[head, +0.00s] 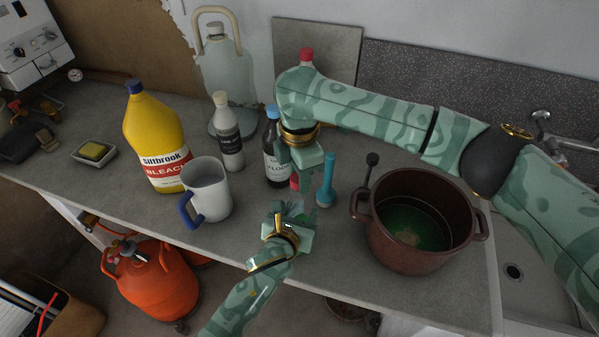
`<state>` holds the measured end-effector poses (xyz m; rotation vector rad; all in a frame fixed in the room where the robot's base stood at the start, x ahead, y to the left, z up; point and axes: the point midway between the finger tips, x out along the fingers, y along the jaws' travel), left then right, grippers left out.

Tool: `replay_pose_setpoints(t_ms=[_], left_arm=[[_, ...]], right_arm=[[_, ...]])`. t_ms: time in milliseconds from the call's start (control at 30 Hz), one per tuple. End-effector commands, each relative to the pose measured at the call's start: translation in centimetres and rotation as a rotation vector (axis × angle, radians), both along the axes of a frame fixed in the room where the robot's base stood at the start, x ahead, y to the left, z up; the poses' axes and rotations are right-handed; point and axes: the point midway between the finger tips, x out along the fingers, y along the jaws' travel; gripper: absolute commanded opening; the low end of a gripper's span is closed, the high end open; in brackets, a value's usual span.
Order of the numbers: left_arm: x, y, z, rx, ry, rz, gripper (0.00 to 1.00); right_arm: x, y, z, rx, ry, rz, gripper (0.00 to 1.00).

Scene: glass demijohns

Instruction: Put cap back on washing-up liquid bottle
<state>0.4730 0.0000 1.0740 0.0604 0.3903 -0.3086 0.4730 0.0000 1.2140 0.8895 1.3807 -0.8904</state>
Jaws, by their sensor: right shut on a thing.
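My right gripper (303,180) points down over the worktop, left of the pot. It is shut, with a small red cap (294,182) showing at its fingers, mostly hidden by them. My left gripper (290,212) reaches up from the bottom at the worktop's front edge, just below the right one. Bits of brighter green show among its fingers; I cannot tell whether they are a washing-up liquid bottle, nor whether the jaws are open or shut. No washing-up liquid bottle can be made out clearly.
A yellow bleach bottle (155,130), white mug (208,187), white bottle (229,145) and dark blue-capped bottle (275,165) stand left. A teal upright tool (326,182) and brown pot (420,245) stand right. A glass demijohn (228,75) stands behind. Another red top (306,55) shows above my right arm.

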Motion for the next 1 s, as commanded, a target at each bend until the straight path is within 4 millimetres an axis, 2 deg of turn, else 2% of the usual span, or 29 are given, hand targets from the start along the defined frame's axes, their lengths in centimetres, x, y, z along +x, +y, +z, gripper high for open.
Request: replay_pose_setpoints(t_ms=[100, 200, 300, 433, 467, 500, 533, 833, 1000], left_arm=[[-0.1, -0.1, -0.1, 0.003, 0.000, -0.002, 0.00], [-0.1, -0.1, -0.1, 0.002, 0.000, -0.003, 0.00], [-0.1, -0.1, -0.1, 0.002, 0.000, -0.003, 0.00], [-0.1, -0.1, -0.1, 0.003, 0.000, -0.003, 0.00], [-0.1, -0.1, -0.1, 0.003, 0.000, -0.003, 0.00], [-0.1, -0.1, -0.1, 0.003, 0.000, -0.003, 0.00], [-0.1, -0.1, -0.1, 0.003, 0.000, -0.003, 0.00], [-0.1, -0.1, -0.1, 0.002, 0.000, -0.002, 0.00], [-0.1, -0.1, -0.1, 0.001, 0.001, -0.001, 0.00]], right_arm=[[0.1, 0.0, 0.1, 0.000, -0.003, -0.365, 0.05], [0.0, 0.0, 0.1, 0.002, -0.002, -0.637, 0.05], [0.0, 0.0, 0.0, 0.002, -0.001, -0.804, 0.05], [0.0, 0.1, 0.0, 0.002, -0.001, -0.795, 0.05], [0.0, 0.0, 0.0, 0.002, -0.001, -0.794, 0.38], [0.0, 0.0, 0.0, 0.002, -0.001, -0.794, 0.49], [0.0, 0.0, 0.0, 0.002, -0.001, -0.793, 0.54], [0.0, 0.0, 0.2, 0.001, -0.001, -0.791, 0.54], [0.1, 0.0, 2.4, 0.002, -0.004, -0.790, 0.54]])
